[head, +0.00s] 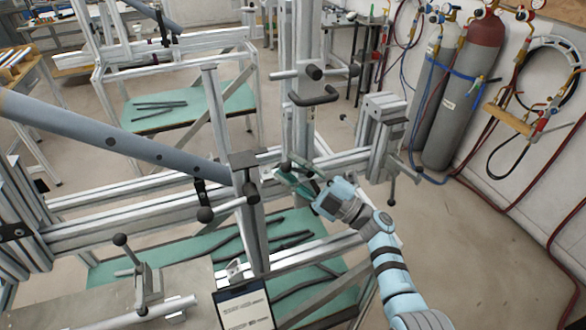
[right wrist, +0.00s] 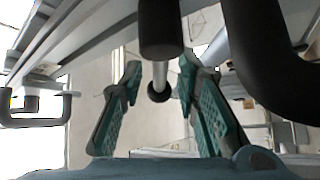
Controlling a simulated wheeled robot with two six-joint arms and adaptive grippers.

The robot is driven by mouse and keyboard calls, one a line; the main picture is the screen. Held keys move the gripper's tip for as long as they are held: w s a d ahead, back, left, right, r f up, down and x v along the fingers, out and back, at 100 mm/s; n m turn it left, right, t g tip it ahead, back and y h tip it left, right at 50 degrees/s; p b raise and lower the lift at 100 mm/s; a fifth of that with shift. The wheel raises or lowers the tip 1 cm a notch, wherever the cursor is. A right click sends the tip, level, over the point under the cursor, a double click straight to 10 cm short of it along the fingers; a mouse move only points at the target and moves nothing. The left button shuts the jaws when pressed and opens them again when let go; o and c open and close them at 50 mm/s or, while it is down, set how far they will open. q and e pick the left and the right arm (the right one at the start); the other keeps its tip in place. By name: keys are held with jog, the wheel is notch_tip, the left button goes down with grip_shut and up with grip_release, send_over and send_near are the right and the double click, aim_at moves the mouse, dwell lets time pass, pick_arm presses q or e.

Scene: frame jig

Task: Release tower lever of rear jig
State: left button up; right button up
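In the head view an upright aluminium tower (head: 300,120) carries a clamp lever with a black knob (head: 314,72) on a metal rod, above a black U-shaped handle (head: 313,97). My right gripper (head: 285,174) is low beside the tower's foot, near the crossing rails. In the right wrist view its two teal fingers (right wrist: 160,95) are spread apart with nothing held. A black cylindrical grip (right wrist: 160,30) on a metal rod shows ahead, with a dark round end (right wrist: 159,92) between the fingers in the picture. I cannot tell whether it touches them. My left gripper is not in view.
A blue-grey tube (head: 120,140) crosses at left, near a post (head: 246,205) with black-knobbed levers. Another jig frame (head: 175,60) stands behind. Gas cylinders (head: 460,95) and hoses stand at the right wall. The floor (head: 480,240) at right is clear.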

jog(key=shift+d+f, duration=0.1)
jog(key=v, duration=1.2)
jog(key=shift+c, duration=0.4)
